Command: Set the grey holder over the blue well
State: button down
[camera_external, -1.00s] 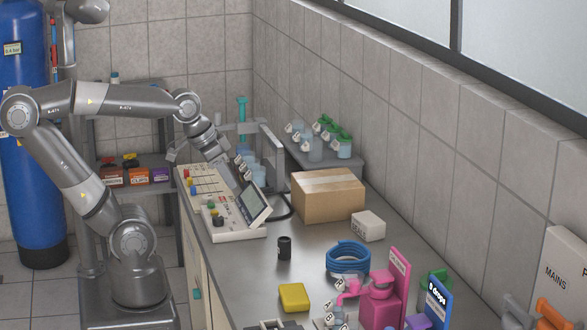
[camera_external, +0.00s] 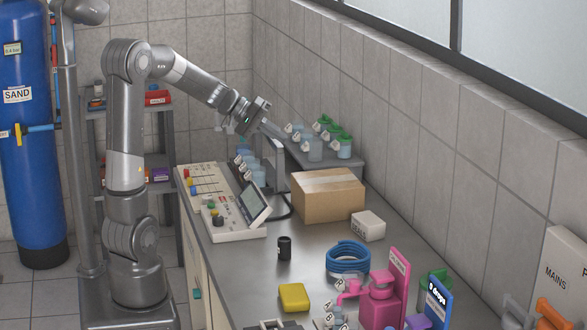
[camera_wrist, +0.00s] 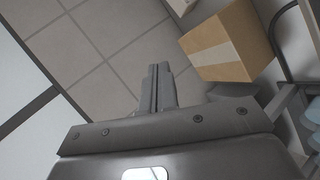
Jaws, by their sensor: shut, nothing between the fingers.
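My gripper (camera_external: 270,127) is at the back of the bench, above and in front of the grey stand (camera_external: 281,168). In the wrist view its fingers (camera_wrist: 158,88) are together and empty. A pale grey piece (camera_external: 227,123), possibly part of the grey holder, shows beside my wrist; the rest is hidden by it. Blue-tinted vessels (camera_external: 246,162) stand behind the control panel, below my wrist. I cannot tell which one is the blue well. A little teal shows just under my wrist.
A cardboard box (camera_external: 327,195) stands right of the stand; the wrist view shows it too (camera_wrist: 228,47). A sloped control panel (camera_external: 230,211) is in front. Green-capped bottles (camera_external: 344,148) are on a back shelf. A blue hose coil (camera_external: 348,257) lies nearer, with clear bench around the black canister (camera_external: 284,247).

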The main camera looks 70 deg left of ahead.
jog(key=s+a+f+n+t+y, duration=0.1)
jog(key=a+n+t+y, duration=0.15)
jog(key=a, duration=0.95)
jog(key=s+a+f+n+t+y, duration=0.2)
jog(key=a+n+y, duration=0.15)
jog(key=a, duration=0.85)
jog(key=s+a+f+n+y, duration=0.2)
jog(key=s+a+n+y, duration=0.2)
jog(key=s+a, duration=0.4)
jog(key=s+a+f+n+y, duration=0.3)
jog(key=s+a, duration=0.5)
jog(key=a, duration=0.6)
jog(key=shift+s+f+n+y, duration=0.3)
jog(key=shift+n+y, duration=0.2)
jog(key=shift+y, duration=0.5)
jog(key=w+a, duration=0.1)
jog(key=w, duration=0.8)
jog(key=shift+w+a, duration=0.15)
jog(key=shift+a, duration=0.2)
